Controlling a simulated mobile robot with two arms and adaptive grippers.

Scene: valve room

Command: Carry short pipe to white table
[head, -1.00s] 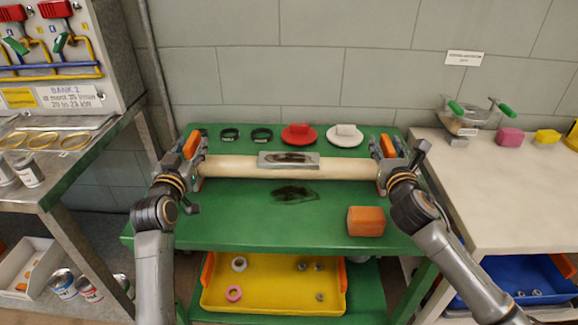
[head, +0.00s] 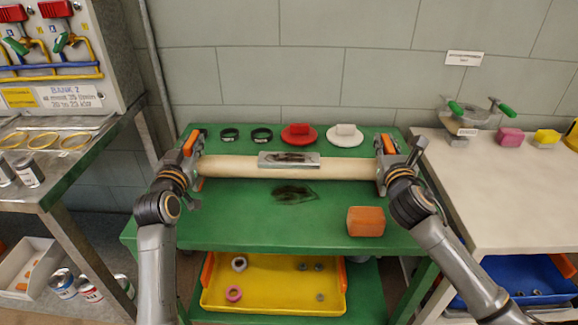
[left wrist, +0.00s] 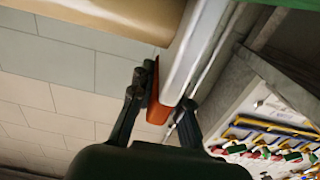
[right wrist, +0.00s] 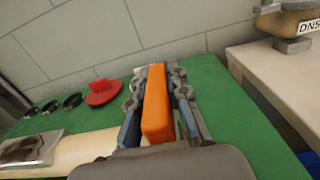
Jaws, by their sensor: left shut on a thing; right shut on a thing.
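The short pipe (head: 230,168) is a long cream tube lying level across the green table (head: 270,225), with a stained metal plate (head: 289,160) at its middle. My left gripper (head: 187,155) is shut on the orange grip at its left end; that grip (left wrist: 153,95) shows between the fingers in the left wrist view. My right gripper (head: 390,158) is shut on the orange grip at its right end, also seen in the right wrist view (right wrist: 157,105). Whether the pipe touches the table is unclear. The white table (head: 480,190) stands at the right.
An orange block (head: 366,221) sits at the green table's front right. Red (head: 299,135) and white (head: 345,135) items and black rings stand behind the pipe.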

